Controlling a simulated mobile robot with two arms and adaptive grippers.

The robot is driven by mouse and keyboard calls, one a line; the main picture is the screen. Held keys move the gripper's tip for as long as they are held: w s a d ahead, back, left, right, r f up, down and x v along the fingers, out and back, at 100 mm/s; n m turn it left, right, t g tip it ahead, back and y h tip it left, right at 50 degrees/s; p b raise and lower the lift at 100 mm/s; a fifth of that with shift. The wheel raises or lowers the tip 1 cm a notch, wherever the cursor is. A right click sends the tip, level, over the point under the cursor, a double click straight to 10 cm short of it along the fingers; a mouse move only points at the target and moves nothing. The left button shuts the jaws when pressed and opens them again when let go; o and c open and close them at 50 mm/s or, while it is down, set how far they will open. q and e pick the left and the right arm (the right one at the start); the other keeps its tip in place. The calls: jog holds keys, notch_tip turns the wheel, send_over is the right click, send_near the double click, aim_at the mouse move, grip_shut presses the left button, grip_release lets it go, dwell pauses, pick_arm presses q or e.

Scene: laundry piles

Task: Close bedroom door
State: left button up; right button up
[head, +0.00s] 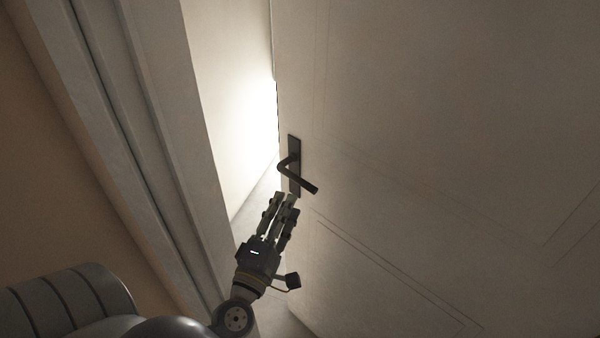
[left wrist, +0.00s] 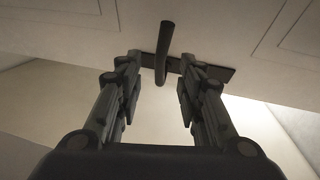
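The bedroom door (head: 420,130) is a pale panelled door filling the right of the head view. It stands partly open, with a bright gap between its edge and the frame. Its dark lever handle (head: 300,178) sits on a dark plate near the door's edge. In the left wrist view the handle (left wrist: 165,50) shows ahead, between the lines of the fingers. My left gripper (head: 283,200) is just below the handle in the head view. Its fingers are apart with nothing held between them in the left wrist view (left wrist: 158,85). I cannot tell whether a fingertip touches the handle plate. My right gripper is not in view.
The door frame (head: 150,130) runs down the left of the head view, beside a tan wall (head: 50,170). A brightly lit wall (head: 235,90) shows through the doorway. The gap beside the door's edge is free of objects.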

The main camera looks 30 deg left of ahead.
aim_at(299, 178)
pick_arm(q)
jog(key=p+x, duration=0.2)
jog(key=x, duration=0.6)
jog(key=shift+w+a+p, duration=0.1)
jog(key=shift+w+p, duration=0.2)
jog(key=shift+w, duration=0.1)
jog(key=shift+w+f, duration=0.15)
jog(key=shift+w, duration=0.1)
grip_shut()
